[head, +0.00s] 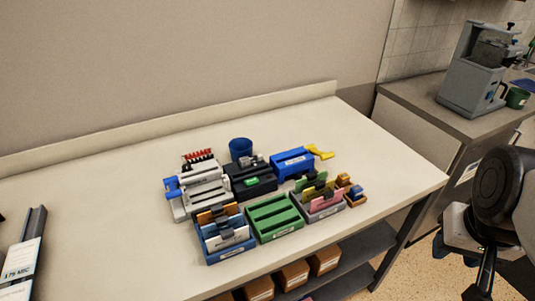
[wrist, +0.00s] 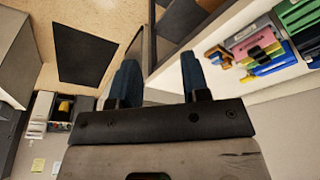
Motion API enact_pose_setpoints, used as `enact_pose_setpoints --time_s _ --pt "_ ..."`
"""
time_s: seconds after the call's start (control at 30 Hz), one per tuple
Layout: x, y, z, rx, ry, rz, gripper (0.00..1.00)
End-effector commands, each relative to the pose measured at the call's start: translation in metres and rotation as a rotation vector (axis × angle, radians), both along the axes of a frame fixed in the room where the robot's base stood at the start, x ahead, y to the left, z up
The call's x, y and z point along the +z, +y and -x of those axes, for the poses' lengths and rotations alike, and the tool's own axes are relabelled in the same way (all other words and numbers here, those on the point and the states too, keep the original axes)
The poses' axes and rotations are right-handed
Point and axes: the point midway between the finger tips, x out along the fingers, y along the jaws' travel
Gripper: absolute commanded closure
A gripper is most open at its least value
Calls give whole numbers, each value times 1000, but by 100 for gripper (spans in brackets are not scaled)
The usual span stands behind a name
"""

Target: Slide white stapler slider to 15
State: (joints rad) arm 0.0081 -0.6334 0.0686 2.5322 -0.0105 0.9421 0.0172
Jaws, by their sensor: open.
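A white desk machine (head: 200,186) with a blue handle at its left stands at the left rear of the group on the table; it looks like the white stapler. Its slider and any number scale are too small to make out. My gripper (wrist: 160,82) is open and empty, its two blue fingers apart in the wrist view. In the head view my arm is at the right edge, beyond the table's right end and well away from the white machine. The white machine cannot be made out in the wrist view.
A black machine (head: 252,180), a blue machine (head: 293,163) with a yellow handle and a blue cup (head: 240,148) stand beside it. A blue tray (head: 226,257), a green tray (head: 274,218) and a grey tray (head: 329,213) line the front. The table (head: 390,165) is clear at right.

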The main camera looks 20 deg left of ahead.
Motion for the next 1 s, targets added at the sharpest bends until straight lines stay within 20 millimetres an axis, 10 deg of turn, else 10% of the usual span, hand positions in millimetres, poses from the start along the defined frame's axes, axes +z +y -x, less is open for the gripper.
enact_pose_setpoints --time_s 0.67,1.0 --pt "1 2 -4 8 3 0 72" --pt "13 24 -46 87 27 4 72"
